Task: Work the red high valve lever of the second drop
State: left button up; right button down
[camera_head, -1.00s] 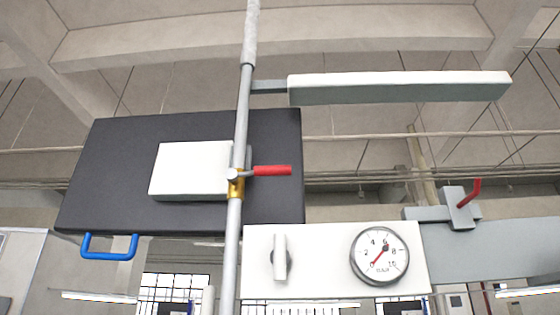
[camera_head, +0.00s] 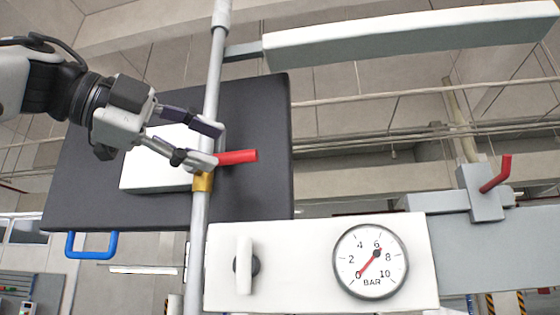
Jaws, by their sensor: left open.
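The red valve lever (camera_head: 237,157) sticks out to the right from a brass valve (camera_head: 202,182) on the grey vertical drop pipe (camera_head: 198,235). My left gripper (camera_head: 220,146) comes in from the left. Its two fingers are spread, one higher and one lower, at the pipe just left of the red grip. The lower finger overlaps the lever's pivot end in the picture; I cannot tell whether it touches. The gripper holds nothing. My right gripper is not in view.
A dark panel (camera_head: 260,115) with a white box (camera_head: 135,172) and blue handle (camera_head: 90,244) stands behind the pipe. Below are a white panel with a knob (camera_head: 244,266) and a gauge (camera_head: 371,262) reading near 0. Another red lever (camera_head: 497,174) is at right. A long beam (camera_head: 400,38) runs above.

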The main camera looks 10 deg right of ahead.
aim_at(228, 155)
pick_arm(q)
jog(key=shift+x, duration=1.2)
jog(key=shift+w+d+r+p, duration=0.1)
jog(key=shift+w+d+p, duration=0.15)
jog(key=shift+p, duration=0.1)
jog(key=p+x, duration=0.2)
jog(key=x, duration=0.1)
jog(key=shift+w+d, duration=0.1)
jog(key=shift+w+d+f, duration=0.15)
jog(key=shift+d+f, duration=0.1)
jog(key=shift+d, duration=0.1)
jog(key=shift+v, duration=0.85)
grip_shut()
jog(key=shift+w, duration=0.15)
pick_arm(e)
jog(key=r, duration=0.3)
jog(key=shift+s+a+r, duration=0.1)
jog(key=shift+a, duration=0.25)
